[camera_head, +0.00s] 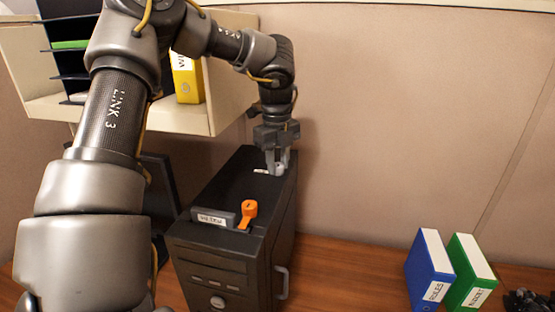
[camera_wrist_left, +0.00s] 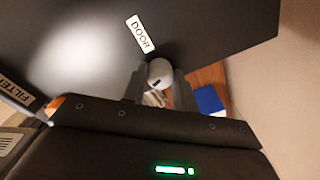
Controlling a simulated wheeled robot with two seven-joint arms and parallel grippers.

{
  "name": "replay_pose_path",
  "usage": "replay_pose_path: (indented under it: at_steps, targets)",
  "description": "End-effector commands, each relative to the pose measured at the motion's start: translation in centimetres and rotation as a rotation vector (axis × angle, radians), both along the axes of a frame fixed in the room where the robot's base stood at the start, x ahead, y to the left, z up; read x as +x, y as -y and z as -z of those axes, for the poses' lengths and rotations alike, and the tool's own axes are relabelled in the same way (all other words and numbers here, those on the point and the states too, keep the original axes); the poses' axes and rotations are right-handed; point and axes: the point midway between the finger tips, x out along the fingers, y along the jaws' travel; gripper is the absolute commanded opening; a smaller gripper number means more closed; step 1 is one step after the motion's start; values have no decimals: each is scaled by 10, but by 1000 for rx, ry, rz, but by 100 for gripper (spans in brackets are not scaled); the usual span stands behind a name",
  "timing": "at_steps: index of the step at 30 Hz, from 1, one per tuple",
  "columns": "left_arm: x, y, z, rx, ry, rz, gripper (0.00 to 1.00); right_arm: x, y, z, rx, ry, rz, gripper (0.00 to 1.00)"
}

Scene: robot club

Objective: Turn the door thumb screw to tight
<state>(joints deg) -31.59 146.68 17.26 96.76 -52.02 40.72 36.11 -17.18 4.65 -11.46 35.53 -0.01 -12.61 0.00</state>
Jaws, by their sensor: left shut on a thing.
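The door thumb screw (camera_wrist_left: 159,72) is a round pale grey knob beside a white DOOR label (camera_wrist_left: 140,33) on top of the black computer case (camera_head: 215,258). My left gripper (camera_head: 278,167) points down at the far end of the case top. It is shut on the thumb screw, with one finger on each side of it. In the left wrist view the fingers (camera_wrist_left: 157,88) flank the knob, and a small dark mark shows on it. I cannot tell from this mark how tight the screw is. My right gripper is in neither view.
An orange lever (camera_head: 248,212) and a labelled dark block (camera_head: 213,218) sit at the near end of the case top. A shelf (camera_head: 222,95) with a yellow binder (camera_head: 188,80) is behind my left arm. Blue (camera_head: 428,268) and green (camera_head: 468,270) binders stand at right. Desk between is clear.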

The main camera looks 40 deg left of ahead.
Motion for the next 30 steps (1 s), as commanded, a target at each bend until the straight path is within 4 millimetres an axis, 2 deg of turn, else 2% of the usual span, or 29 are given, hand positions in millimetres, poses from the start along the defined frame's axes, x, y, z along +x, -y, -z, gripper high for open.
replay_pose_path:
  at_steps: [13, 30]
  targets:
    - [0, 0, 0, -1, -1, 250, 6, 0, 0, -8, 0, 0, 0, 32]
    - [0, 0, 1, -1, -1, 299, 6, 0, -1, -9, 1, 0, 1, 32]
